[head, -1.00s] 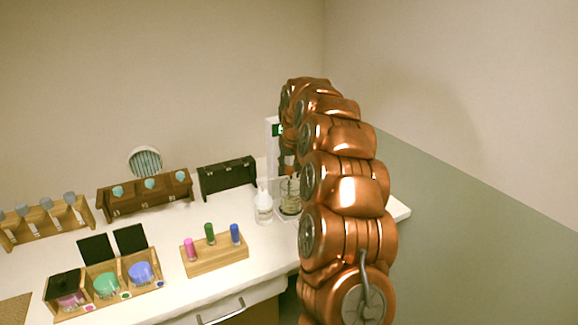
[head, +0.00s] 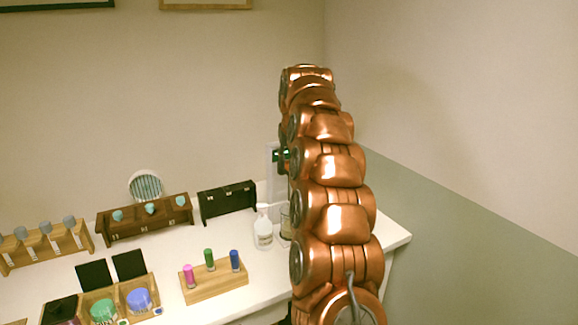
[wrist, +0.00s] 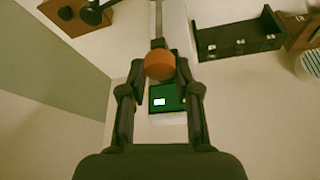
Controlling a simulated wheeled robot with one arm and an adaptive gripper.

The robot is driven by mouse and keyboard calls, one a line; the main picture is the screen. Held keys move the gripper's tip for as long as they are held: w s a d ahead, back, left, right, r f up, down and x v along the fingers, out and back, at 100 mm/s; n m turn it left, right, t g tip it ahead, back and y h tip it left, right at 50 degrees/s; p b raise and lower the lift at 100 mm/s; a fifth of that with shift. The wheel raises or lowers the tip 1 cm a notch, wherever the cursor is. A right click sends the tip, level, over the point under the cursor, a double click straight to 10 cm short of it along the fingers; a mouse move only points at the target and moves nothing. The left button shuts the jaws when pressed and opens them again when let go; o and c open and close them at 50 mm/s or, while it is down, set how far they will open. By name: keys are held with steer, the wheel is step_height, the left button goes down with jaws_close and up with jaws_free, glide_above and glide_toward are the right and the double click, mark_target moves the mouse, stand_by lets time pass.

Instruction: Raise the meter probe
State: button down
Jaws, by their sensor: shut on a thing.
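The meter probe (wrist: 159,65) shows in the wrist view as a rounded orange head between my fingertips, with a grey rod running from it toward the top of the picture. My gripper (wrist: 159,72) is shut on the orange head. The meter's green display (wrist: 165,98) with a small white readout shows just behind the fingers. My arm hides the gripper and the probe there.
A white pump bottle (head: 263,228) stands left of my arm, beside a partly hidden glass container (head: 285,220). A dark rack (head: 227,202), a brown rack with teal-topped bottles (head: 148,220) and a wooden block with three coloured vials (head: 214,282) stand further left on the white table (head: 393,238).

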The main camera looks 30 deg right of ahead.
steer(key=shift+r, duration=0.35)
steer(key=c, duration=1.1)
jaws_free()
steer(key=shift+c, duration=0.2)
steer(key=o, duration=0.3)
steer(key=shift+f, duration=0.1)
steer(key=v, duration=0.7)
steer(key=shift+s+r, duration=0.1)
steer(key=shift+r, duration=0.1)
